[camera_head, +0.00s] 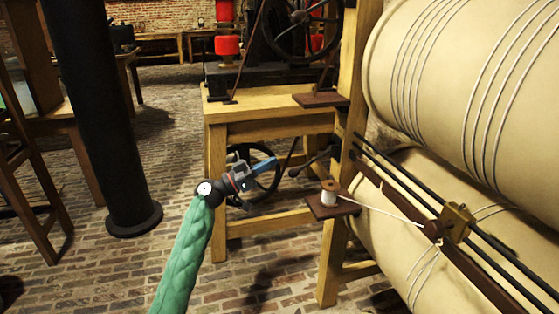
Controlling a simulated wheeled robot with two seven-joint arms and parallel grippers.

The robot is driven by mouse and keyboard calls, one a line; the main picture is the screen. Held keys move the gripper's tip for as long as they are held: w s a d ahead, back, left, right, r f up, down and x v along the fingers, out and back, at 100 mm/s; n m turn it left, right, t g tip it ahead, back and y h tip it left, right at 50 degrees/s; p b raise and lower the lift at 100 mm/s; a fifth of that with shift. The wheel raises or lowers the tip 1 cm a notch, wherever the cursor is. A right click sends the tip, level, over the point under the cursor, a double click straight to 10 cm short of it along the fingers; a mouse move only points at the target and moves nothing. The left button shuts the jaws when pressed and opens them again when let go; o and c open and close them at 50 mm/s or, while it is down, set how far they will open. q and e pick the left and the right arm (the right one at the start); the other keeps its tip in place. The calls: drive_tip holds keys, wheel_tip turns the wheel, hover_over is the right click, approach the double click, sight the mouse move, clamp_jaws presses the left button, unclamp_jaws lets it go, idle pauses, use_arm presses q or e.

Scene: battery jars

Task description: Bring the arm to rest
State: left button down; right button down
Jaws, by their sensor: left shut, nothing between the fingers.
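My left gripper (266,166) is at the end of a green-sleeved arm that comes up from the bottom of the head view. Its fingers are together and hold nothing. It hangs in the air in front of the wooden bench (270,128), level with the space under the bench top. It covers part of a dark wheel (268,187) behind it. No battery jars can be made out. My right gripper is not in view.
A white spool (329,193) with thread stands on a small brown shelf (330,208) just right of the gripper. Large cream rollers (460,80) with cords fill the right side. A black column (95,110) stands at left. Brick floor (160,160) lies open between column and bench.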

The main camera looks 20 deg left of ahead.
use_arm(q)
drive_tip(key=v, duration=0.4)
drive_tip(key=shift+s+a, duration=0.1)
